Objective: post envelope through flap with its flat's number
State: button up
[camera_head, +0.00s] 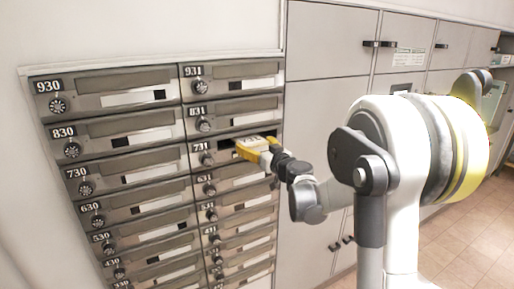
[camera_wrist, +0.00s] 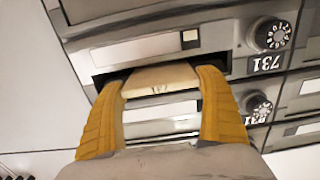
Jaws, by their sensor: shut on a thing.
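My gripper (camera_head: 253,149) is at the front of the mailbox numbered 731 (camera_head: 200,147). In the wrist view, my gripper's yellow fingers (camera_wrist: 160,90) are shut on a pale tan envelope (camera_wrist: 160,78). The envelope's far edge is at the dark slot of box 731 and seems to reach inside it; how deep is hidden. Some dark print shows on the envelope's near part, too small and cut off to read. The 731 label (camera_wrist: 263,64) shows beside the slot in the wrist view, below a dial (camera_wrist: 273,34).
Boxes 831 (camera_head: 197,111) and 931 (camera_head: 193,71) are above, and 631 (camera_head: 205,179) is below. A left column runs from 930 (camera_head: 47,87) down through 730 (camera_head: 76,173). Large grey locker doors (camera_head: 330,45) stand right of the boxes. Tiled floor is at the right.

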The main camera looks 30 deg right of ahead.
aim_at(250, 139)
jog(key=shift+w+a, duration=0.1)
jog(key=shift+w, duration=2)
jog(key=o, duration=1)
jog(key=shift+s, duration=0.1)
jog(key=shift+s+b, duration=0.4)
jog(key=shift+s, duration=4.05)
grip_shut()
